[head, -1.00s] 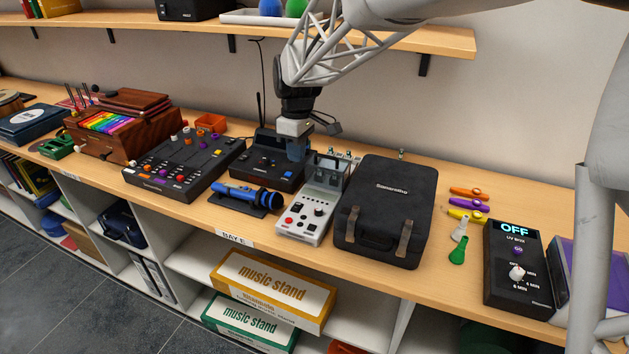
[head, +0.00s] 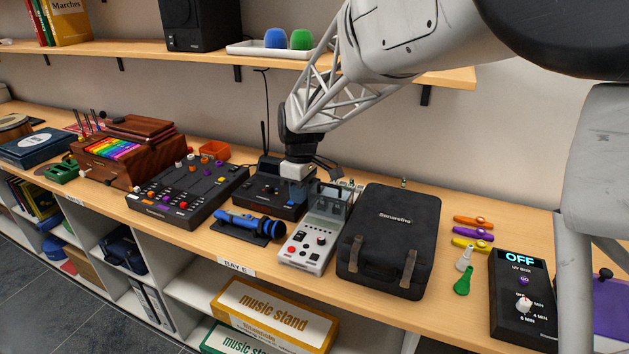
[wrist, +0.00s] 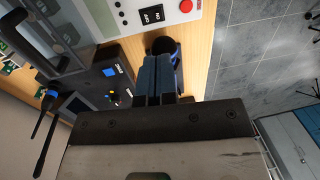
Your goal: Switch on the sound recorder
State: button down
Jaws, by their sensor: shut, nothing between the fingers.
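A light grey unit (head: 303,262) with a red button, a knob and a clear-walled back stands at the table's front, left of a black case. No readable label shows which device is the sound recorder. In the wrist view the grey unit (wrist: 125,29) has a black rocker switch (wrist: 152,16) marked OFF and ON, and a red button. My gripper (head: 296,192) is above the back left of the grey unit, beside a black antenna box (head: 258,188). In the wrist view its two blue-grey fingers (wrist: 157,62) are together and empty, their tips overlapping the view of a blue microphone (wrist: 166,46).
The microphone (head: 247,223) lies on a dark stand left of the grey unit. The black case (head: 390,235) stands close on its right. A mixer (head: 188,190) is at left; a UV box (head: 520,300) reading OFF is at right. A shelf (head: 448,77) hangs above.

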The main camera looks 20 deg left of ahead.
aim_at(300, 234)
jog(key=f, duration=0.3)
jog(key=s+f, duration=0.1)
jog(key=f, duration=0.6)
jog(key=shift+s+f, duration=0.15)
jog(key=shift+f, duration=0.05)
jog(key=shift+f, duration=0.2)
dwell(0.4)
jog(key=shift+w+r, duration=0.2)
jog(key=shift+w, duration=0.5)
jog(key=shift+r, duration=0.1)
notch_tip(300, 234, up, 14)
jog(key=w, duration=0.1)
jog(key=shift+w, duration=0.4)
